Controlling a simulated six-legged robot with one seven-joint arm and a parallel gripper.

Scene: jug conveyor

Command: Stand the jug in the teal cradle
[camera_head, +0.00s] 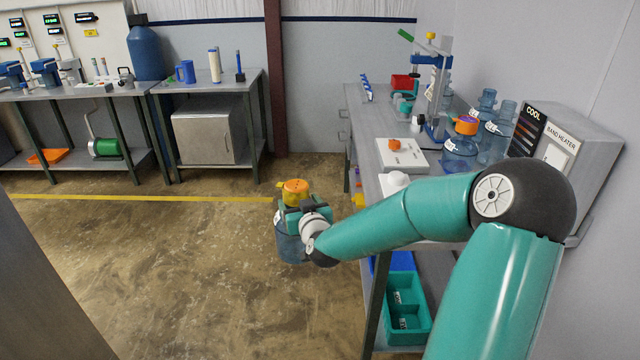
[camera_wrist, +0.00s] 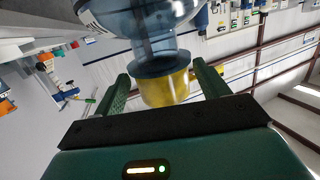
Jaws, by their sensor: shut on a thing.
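A blue see-through jug (camera_head: 288,246) with a yellow-orange cap (camera_head: 294,188) hangs upright above the floor, left of the bench. In the wrist view the green fingers (camera_wrist: 163,84) stand on both sides of the yellow neck part (camera_wrist: 165,89), with the jug body (camera_wrist: 140,16) beyond. A small teal holder (camera_head: 404,106) stands far back on the right bench, partly hidden; I cannot tell if it is the teal cradle.
The right bench (camera_head: 375,120) carries a white plate with an orange part (camera_head: 394,145), several blue jugs (camera_head: 459,153), a press stand (camera_head: 438,90) and a grey band heater box (camera_head: 570,140). A teal bin (camera_head: 408,290) sits on its lower shelf. The floor at left is clear.

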